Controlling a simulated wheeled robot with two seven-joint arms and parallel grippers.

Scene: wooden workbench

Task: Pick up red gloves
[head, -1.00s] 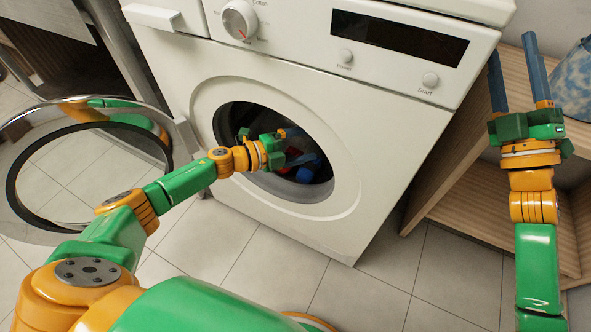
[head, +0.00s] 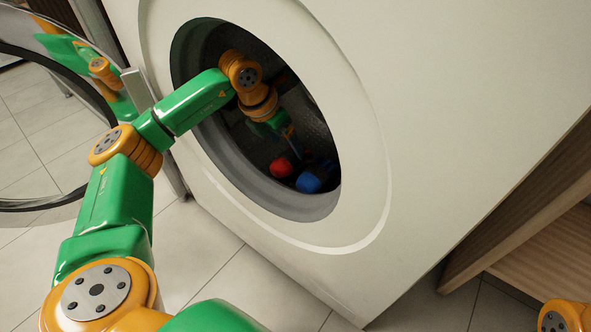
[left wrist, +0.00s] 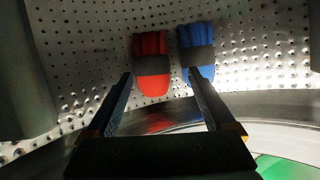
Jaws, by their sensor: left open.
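The red gloves (head: 281,167) lie at the bottom of the washing machine drum, beside a blue pair (head: 308,182). In the left wrist view the red gloves (left wrist: 150,65), with a dark grey band, lie left of the blue pair (left wrist: 197,57), a small gap between them. My left gripper (head: 289,138) is inside the drum, pointing down, just above the gloves. In the left wrist view its two dark fingers (left wrist: 161,75) are spread apart with nothing between them. The fingertips appear short of the gloves. My right gripper is out of view.
The white washing machine (head: 440,110) has its round opening around my left arm, with the rim (head: 262,200) close below it. The open door (head: 62,208) stands at the left. A wooden shelf (head: 540,255) is at the right. The drum wall (left wrist: 265,50) is perforated metal.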

